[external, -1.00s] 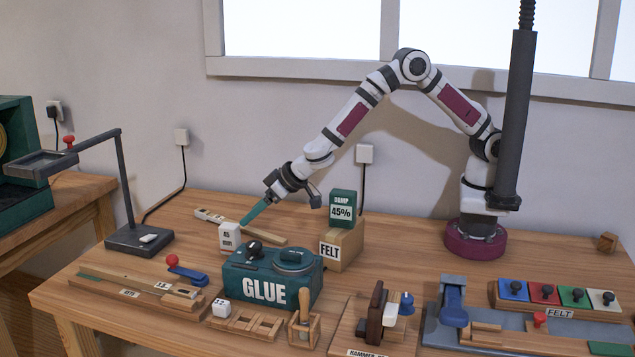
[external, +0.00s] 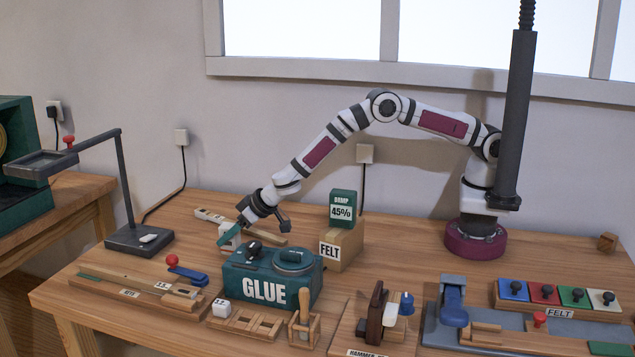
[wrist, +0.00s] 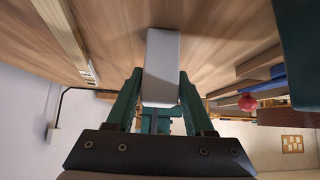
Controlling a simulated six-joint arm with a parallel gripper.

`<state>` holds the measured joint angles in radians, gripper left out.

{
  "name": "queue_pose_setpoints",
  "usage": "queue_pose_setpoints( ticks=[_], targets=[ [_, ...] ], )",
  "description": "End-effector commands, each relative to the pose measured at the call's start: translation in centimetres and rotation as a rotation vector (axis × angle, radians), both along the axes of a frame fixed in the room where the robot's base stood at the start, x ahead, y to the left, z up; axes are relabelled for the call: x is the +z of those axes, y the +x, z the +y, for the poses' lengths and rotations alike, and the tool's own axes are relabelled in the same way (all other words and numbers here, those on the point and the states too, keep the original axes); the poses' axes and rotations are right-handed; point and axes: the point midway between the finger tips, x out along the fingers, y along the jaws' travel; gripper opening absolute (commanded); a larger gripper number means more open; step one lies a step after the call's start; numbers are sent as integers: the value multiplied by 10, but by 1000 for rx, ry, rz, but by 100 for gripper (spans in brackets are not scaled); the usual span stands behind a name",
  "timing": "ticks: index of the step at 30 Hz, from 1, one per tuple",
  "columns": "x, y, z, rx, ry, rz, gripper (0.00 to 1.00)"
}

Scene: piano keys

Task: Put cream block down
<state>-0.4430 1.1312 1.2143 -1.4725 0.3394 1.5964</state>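A pale cream-white block (external: 226,242) stands on the bench behind the green glue box. My gripper (external: 232,233) is low at the block, and its green fingers cover part of it. In the wrist view the block (wrist: 162,55) lies between the two green fingers of my gripper (wrist: 162,78), one on each side. The fingers are very close to its sides; I cannot tell whether they press on it. The block's label is hidden now.
The glue box (external: 272,275) stands just in front.

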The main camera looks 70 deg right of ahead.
Motion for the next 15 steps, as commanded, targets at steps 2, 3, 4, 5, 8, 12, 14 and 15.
queue_pose_setpoints(
  ticks=[2,3,4,5,8,12,14,15],
  targets=[
    [0,0,0,0,0,0,37],
    [0,0,0,0,0,0,30],
    [0,0,0,0,0,0,24],
    [0,0,0,0,0,0,19],
    [0,0,0,0,0,0,1],
    [0,0,0,0,0,0,0],
    [0,0,0,0,0,0,0],
    [0,0,0,0,0,0,0]
  ],
)
